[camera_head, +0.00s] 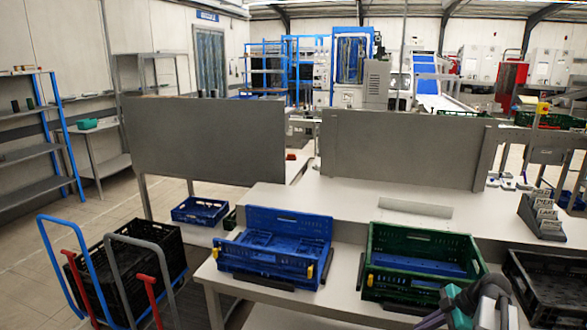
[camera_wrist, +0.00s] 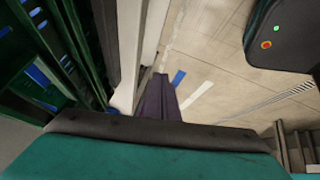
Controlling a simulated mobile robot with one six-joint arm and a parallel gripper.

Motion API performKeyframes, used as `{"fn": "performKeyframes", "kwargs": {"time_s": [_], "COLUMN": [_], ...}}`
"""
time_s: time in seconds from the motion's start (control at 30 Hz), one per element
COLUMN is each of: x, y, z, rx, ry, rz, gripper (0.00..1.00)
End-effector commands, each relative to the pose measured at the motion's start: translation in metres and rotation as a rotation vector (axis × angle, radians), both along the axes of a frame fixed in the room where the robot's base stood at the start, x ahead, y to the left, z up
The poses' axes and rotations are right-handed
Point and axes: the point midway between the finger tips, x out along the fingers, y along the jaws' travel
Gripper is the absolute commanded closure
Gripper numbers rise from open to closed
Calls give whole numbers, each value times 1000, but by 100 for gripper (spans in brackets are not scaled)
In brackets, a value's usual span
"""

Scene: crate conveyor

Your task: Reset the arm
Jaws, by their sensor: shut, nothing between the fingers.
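My gripper (camera_wrist: 162,82) shows in the wrist view as a narrow dark purple-grey shape pointing away from the teal wrist housing. Its fingers are together with nothing between them. It hangs beside the edge of a pale upright surface, with the floor beyond. In the head view part of my arm, teal and grey, shows at the bottom right, in front of the right end of the green crate (camera_head: 385,238). Whether it touches the crate cannot be told. The fingertips are not clear in the head view.
A blue crate (camera_head: 318,225) stands left of the green one, and a black crate (camera_head: 520,262) lies at the right. Grey panels (camera_head: 205,140) stand behind the benches. A trolley with a black crate (camera_head: 165,240) is at lower left. Tiled floor (camera_wrist: 205,60) shows in the wrist view.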

Motion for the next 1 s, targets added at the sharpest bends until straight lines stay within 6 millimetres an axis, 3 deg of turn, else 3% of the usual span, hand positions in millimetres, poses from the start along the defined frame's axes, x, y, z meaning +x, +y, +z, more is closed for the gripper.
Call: {"fn": "performKeyframes", "kwargs": {"time_s": [0.1, 0.47, 0.77, 1.0], "x": [0, -26, -74, -125], "y": [41, 147, 221, 267], "z": [-35, -129, -200, -250], "rx": [20, 45, 21, -38], "ry": [54, 256, 462, 635], "rz": [55, 135, 133, 89], "gripper": [100, 100, 100, 100]}}
